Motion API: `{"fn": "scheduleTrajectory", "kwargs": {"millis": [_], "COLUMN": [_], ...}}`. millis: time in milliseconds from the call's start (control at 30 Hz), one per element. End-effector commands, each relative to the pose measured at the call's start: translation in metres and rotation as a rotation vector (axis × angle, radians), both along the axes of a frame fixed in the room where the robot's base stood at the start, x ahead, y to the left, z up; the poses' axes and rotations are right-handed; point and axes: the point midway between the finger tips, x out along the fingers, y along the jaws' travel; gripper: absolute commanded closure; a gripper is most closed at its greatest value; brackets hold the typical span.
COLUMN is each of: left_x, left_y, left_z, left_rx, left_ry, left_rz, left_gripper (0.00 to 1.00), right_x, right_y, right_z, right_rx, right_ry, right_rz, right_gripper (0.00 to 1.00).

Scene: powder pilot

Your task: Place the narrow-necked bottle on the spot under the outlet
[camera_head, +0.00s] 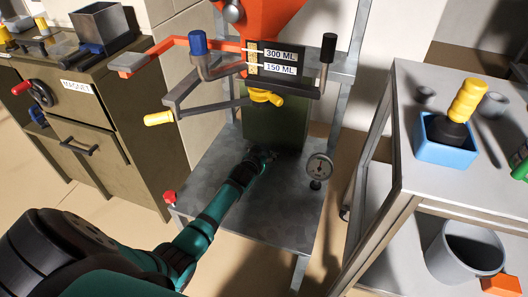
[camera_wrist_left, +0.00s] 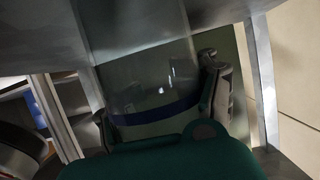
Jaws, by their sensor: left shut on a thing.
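My left gripper (camera_head: 263,156) reaches over the grey metal stand (camera_head: 215,160), below the yellow outlet (camera_head: 265,97) of the orange hopper (camera_head: 265,15). In the left wrist view the left gripper (camera_wrist_left: 160,112) is shut on a clear glass bottle (camera_wrist_left: 155,85) with a dark blue band, one finger on each side. The bottle's neck cannot be made out, and in the head view the bottle hardly shows beyond the gripper. I cannot tell whether its base touches the stand. The spot under the outlet is not distinguishable. My right gripper is not in view.
A dial gauge (camera_head: 318,168) stands right of the gripper. A red knob (camera_head: 170,197) is at the stand's left corner. A cart (camera_head: 420,165) holds a blue holder (camera_head: 445,148). A dark cabinet (camera_head: 125,125) stands left.

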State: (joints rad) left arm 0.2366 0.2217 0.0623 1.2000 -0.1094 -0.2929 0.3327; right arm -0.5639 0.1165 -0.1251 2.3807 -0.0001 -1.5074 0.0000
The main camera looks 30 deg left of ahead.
Motion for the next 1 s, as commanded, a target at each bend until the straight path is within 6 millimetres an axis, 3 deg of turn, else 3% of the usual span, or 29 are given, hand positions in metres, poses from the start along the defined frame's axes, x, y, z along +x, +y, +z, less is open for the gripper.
{"fn": "scheduleTrajectory", "kwargs": {"millis": [267,300,667,1000], "left_x": [0.0003,0.0004,0.0002,-0.0001], "left_y": [0.0000,0.0000,-0.0001,0.0000], "left_z": [-0.0030,-0.0028,-0.0028,-0.0034], "left_rx": [0.000,0.000,0.000,0.000], "left_ry": [-0.001,-0.001,-0.001,0.001], "left_rz": [0.000,0.000,0.000,0.000], "left_gripper": [0.94,0.57,0.10,0.05], "right_x": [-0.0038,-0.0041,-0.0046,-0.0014], "right_y": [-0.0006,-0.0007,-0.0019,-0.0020], "right_z": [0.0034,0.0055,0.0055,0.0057], "right_rx": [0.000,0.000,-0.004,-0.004], "right_ry": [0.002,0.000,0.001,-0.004], "right_rz": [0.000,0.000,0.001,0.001], "right_gripper": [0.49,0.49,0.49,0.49]}}
